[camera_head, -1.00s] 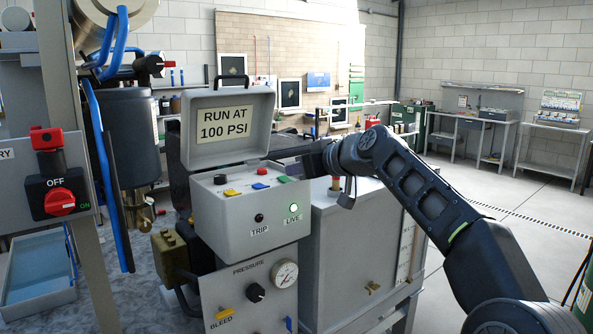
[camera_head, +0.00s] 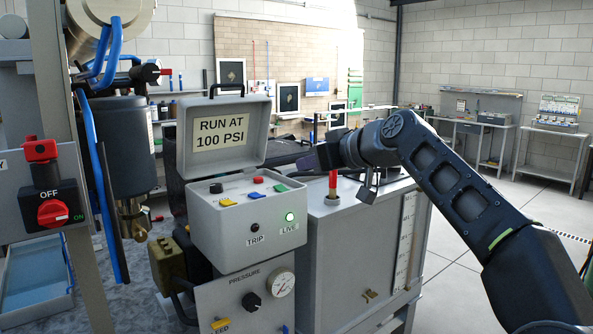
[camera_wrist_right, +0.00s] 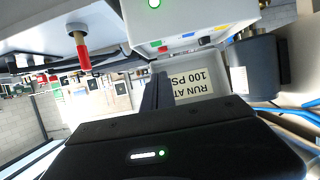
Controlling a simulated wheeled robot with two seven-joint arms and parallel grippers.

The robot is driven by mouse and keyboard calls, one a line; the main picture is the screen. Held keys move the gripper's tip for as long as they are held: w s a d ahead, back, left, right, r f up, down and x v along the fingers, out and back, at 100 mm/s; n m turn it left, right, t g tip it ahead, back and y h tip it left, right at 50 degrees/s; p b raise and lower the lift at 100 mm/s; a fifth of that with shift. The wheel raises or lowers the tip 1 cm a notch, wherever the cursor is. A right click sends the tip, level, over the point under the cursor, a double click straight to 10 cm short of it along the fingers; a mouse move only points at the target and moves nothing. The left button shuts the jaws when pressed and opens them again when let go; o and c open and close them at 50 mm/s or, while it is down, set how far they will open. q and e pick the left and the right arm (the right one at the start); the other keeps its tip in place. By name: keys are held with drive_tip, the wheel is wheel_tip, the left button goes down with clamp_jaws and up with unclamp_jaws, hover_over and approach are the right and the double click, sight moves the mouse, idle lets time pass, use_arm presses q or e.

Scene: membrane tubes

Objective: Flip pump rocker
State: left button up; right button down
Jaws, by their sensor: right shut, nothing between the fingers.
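The grey control box (camera_head: 248,236) stands open, its raised lid reading "RUN AT 100 PSI" (camera_head: 221,133). Its top panel carries a black knob (camera_head: 216,187), a red button (camera_head: 258,180) and yellow (camera_head: 229,203), blue (camera_head: 256,195) and green (camera_head: 280,188) rocker-like switches. I cannot tell which is the pump rocker, or its tilt. A green LIVE light (camera_head: 289,217) is lit on the front. My right gripper (camera_head: 318,158) is just right of the box, above panel height. In the right wrist view, its fingers (camera_wrist_right: 157,92) are shut and empty, apart from the switches. My left gripper is out of view.
A red-tipped post (camera_head: 333,183) rises from the grey tank (camera_head: 350,240) beneath my right arm. A pressure panel with a gauge (camera_head: 281,283) is below the box. A red OFF/ON switch (camera_head: 53,212) is at left, beside a grey upright. Open floor lies right.

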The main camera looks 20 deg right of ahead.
drive_tip(key=s, duration=0.3)
drive_tip(key=s+d+b, duration=0.1)
drive_tip(key=s, duration=0.1)
drive_tip(key=shift+d+r, duration=0.1)
drive_tip(key=shift+r, duration=0.2)
